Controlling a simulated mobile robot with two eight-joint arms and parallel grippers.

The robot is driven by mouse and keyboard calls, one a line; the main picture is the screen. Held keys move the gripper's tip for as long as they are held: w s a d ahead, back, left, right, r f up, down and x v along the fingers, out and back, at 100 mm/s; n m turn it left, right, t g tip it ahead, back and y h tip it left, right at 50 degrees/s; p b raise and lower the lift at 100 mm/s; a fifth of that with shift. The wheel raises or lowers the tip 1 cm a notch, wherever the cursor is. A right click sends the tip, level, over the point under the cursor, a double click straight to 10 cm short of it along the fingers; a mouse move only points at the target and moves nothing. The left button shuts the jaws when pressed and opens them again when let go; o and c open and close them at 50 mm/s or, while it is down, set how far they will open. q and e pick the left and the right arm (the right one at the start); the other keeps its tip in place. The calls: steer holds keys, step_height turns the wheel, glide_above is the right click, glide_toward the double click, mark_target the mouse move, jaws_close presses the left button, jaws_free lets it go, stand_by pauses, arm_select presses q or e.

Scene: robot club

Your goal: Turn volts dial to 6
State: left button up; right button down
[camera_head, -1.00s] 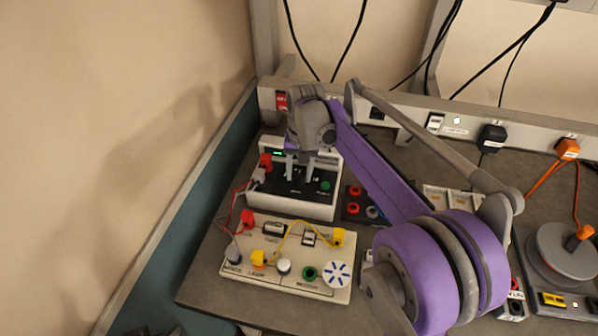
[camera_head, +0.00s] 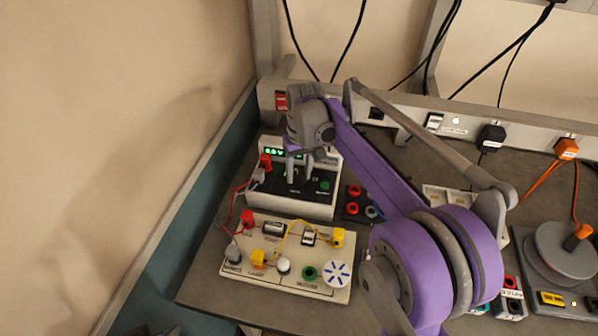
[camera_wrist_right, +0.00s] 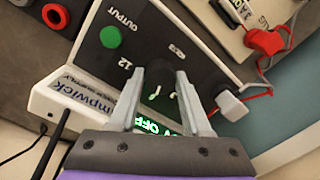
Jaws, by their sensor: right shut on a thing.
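The power supply (camera_head: 290,207) is a white box with a black front panel, at the back left of the bench. In the right wrist view its panel (camera_wrist_right: 115,20) shows a green button, the word OUTPUT and the number 12. My right gripper (camera_head: 299,178) reaches down over the panel. Its two fingers are shut on the dark volts dial (camera_wrist_right: 159,82), one finger on each side. The dial's pointer and most scale numbers are hidden or too dark to read. The green display (camera_head: 275,152) is lit and partly covered by the gripper; OFF shows in the wrist view. My left gripper is not in view.
A cream circuit board (camera_head: 250,279) with plugs and a yellow lead lies in front of the supply. Red and dark leads run along the supply's left side. A black block with red sockets (camera_head: 354,191) stands to its right. The wall is close on the left.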

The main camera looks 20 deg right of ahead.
mark_target(301, 175)
steer(key=shift+c, duration=1.8)
jaws_free()
step_height(301, 175, up, 11)
steer(key=shift+d+p, duration=0.3)
steer(key=shift+p, duration=0.1)
steer(key=shift+f, duration=0.15)
